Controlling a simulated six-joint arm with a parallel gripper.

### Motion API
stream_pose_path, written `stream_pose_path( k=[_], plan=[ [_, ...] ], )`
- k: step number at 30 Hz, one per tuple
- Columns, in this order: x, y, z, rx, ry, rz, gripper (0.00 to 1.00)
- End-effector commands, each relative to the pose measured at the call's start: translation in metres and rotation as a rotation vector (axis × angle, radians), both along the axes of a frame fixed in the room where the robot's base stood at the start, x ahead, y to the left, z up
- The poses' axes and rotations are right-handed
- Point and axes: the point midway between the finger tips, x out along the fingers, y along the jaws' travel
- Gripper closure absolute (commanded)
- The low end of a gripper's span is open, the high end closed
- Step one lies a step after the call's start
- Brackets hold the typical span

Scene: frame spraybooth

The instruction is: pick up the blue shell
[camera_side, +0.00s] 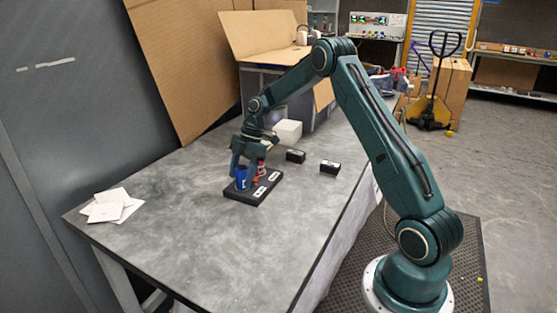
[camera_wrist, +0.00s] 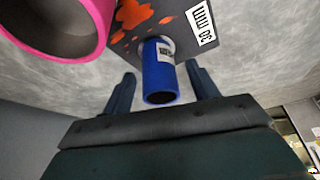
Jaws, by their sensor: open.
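The blue shell (camera_side: 241,178) stands on a black block (camera_side: 258,195) on the grey table. In the wrist view the blue shell (camera_wrist: 159,82) is a hollow cylinder with a white label. My gripper (camera_side: 243,168) is open and low over the block, at the blue shell. In the wrist view my gripper's fingers (camera_wrist: 161,72) are on either side of the shell, with gaps visible on both sides. A red shell (camera_side: 261,169) stands beside the blue one. A large pink-rimmed cylinder (camera_wrist: 98,12) fills the wrist view's upper left.
The block carries white labels; one (camera_wrist: 201,24) shows in the wrist view. Two small black boxes (camera_side: 295,156) (camera_side: 330,167) and a white box (camera_side: 288,132) are on the table. White papers (camera_side: 113,206) lie at the left. The front of the table is clear.

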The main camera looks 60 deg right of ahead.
Motion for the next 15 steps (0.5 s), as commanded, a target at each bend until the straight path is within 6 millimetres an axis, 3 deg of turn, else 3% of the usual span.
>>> stream_pose_path(
  k=[6,14,15],
  plan=[
    [-0.0001,-0.0002,0.0002,0.0,0.0,0.0,0.41],
    [-0.0001,-0.0001,0.0004,0.0,0.0,0.0,0.9],
    [0.0,-0.0003,0.0006,0.0,0.0,0.0,0.91]
  ],
)
